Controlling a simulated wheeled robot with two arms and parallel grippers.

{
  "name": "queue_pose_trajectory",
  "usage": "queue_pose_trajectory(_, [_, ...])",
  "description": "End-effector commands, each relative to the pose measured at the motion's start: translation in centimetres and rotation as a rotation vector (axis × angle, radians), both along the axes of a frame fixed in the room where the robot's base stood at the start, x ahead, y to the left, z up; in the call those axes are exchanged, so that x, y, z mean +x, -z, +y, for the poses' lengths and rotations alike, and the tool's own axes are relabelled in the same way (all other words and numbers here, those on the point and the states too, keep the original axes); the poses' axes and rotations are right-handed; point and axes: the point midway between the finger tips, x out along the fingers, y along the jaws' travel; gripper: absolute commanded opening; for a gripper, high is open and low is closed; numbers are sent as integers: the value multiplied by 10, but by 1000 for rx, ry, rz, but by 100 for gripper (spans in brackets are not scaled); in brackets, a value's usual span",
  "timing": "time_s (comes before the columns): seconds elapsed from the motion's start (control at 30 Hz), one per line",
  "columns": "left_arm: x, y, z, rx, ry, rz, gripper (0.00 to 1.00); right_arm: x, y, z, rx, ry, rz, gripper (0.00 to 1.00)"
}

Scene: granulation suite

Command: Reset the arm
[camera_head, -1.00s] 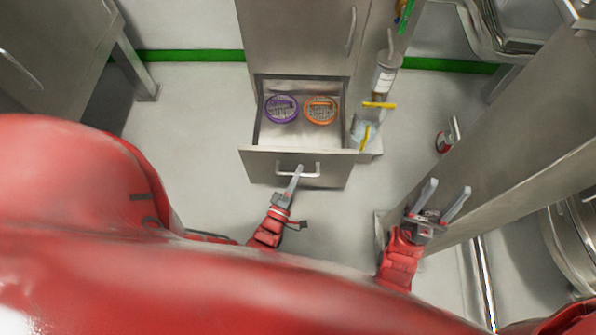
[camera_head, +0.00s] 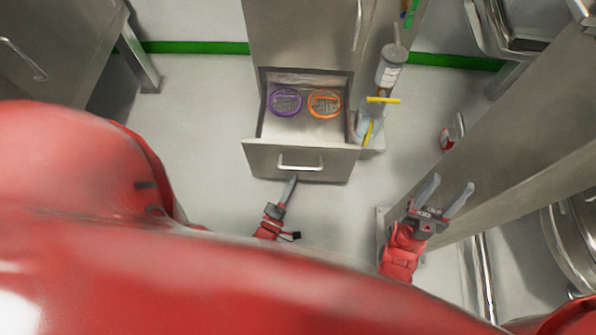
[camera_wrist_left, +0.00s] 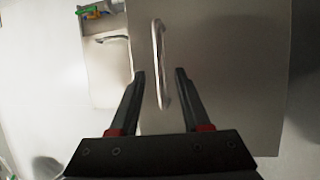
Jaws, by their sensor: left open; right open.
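My left gripper (camera_head: 291,188) is just in front of the open drawer (camera_head: 262,160), below its handle (camera_head: 300,166) in the head view. In the left wrist view its two fingers (camera_wrist_left: 160,75) are apart and empty, with the drawer handle (camera_wrist_left: 160,60) showing between and beyond them. In the head view its fingers overlap, seen edge-on. My right gripper (camera_head: 450,190) is open and empty, beside the steel column at the right.
The drawer holds a purple round item (camera_head: 286,102) and an orange round item (camera_head: 324,103). A labelled cylinder (camera_head: 389,68) and a clear container (camera_head: 368,122) stand right of the cabinet (camera_head: 300,35). Floor left of the drawer is clear.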

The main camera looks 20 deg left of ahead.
Motion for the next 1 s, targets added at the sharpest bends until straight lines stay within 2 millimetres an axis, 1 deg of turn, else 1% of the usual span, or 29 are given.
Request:
queue_pose_trajectory(0.03, [-8, 3, 1, 0, 0, 3, 47, 0, 1, 0, 0, 0, 0, 52])
queue_pose_trajectory(0.17, [-16, 3, 2, 0, 0, 1, 47, 0, 1, 0, 0, 0, 0, 52])
queue_pose_trajectory(0.67, [-17, 3, 2, 0, 0, 0, 47, 0, 1, 0, 0, 0, 0, 52])
queue_pose_trajectory(0.77, [-17, -6, 2, 0, 0, 0, 47, 0, -8, 0, 0, 0, 0, 52])
queue_pose_trajectory(1.0, [-17, -54, 2, 0, 0, 1, 47, 0, -56, 0, 0, 0, 0, 52])
